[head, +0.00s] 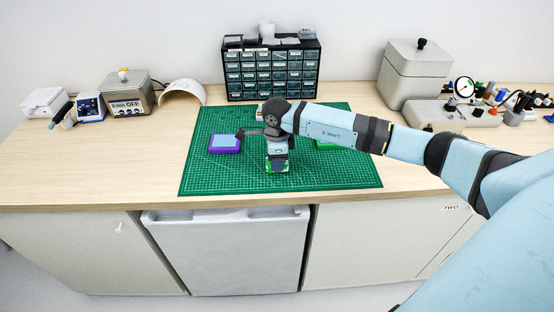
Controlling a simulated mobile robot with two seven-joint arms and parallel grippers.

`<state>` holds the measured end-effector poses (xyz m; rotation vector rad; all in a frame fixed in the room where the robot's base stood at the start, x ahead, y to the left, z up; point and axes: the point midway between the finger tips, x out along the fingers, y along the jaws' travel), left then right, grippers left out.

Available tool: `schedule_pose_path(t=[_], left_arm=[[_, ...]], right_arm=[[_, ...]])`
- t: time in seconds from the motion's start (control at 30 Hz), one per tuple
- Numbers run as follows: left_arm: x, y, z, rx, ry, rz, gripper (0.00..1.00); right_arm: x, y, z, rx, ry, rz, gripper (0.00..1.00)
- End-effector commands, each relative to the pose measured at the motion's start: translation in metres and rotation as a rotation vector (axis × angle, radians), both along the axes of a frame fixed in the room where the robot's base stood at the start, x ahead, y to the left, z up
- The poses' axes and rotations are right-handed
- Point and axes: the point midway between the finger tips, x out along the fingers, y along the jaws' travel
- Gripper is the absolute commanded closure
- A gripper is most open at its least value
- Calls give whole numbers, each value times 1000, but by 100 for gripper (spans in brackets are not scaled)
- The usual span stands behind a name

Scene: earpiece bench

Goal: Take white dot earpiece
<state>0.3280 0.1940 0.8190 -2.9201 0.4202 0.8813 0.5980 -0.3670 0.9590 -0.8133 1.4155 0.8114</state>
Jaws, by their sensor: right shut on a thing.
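My right gripper (277,165) points down over the middle of the green cutting mat (205,175). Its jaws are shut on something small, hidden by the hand. A small green-edged piece (268,168) shows around the fingertips, low at the mat. I cannot make out an earpiece or a white dot. A purple-edged tray with a light blue top (224,143) lies on the mat to the left of the gripper. A bright green item (325,145) lies to the right, mostly hidden behind my arm. My left gripper is not in view.
A dark drawer cabinet (270,75) stands behind the mat. A grey box (416,70), a gauge (464,87) and small fittings stand at the right. A scale-like box (127,95) and a white arched piece (183,92) stand at the left. The front mat is clear.

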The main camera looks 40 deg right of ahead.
Motion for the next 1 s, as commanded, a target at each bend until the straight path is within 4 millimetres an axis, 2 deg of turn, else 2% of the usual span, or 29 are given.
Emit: schedule_pose_path(t=[0.67,1.0], left_arm=[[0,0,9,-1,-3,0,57],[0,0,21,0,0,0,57]], right_arm=[[0,0,16,0,0,0,81],[0,0,42,0,-1,-1,81]])
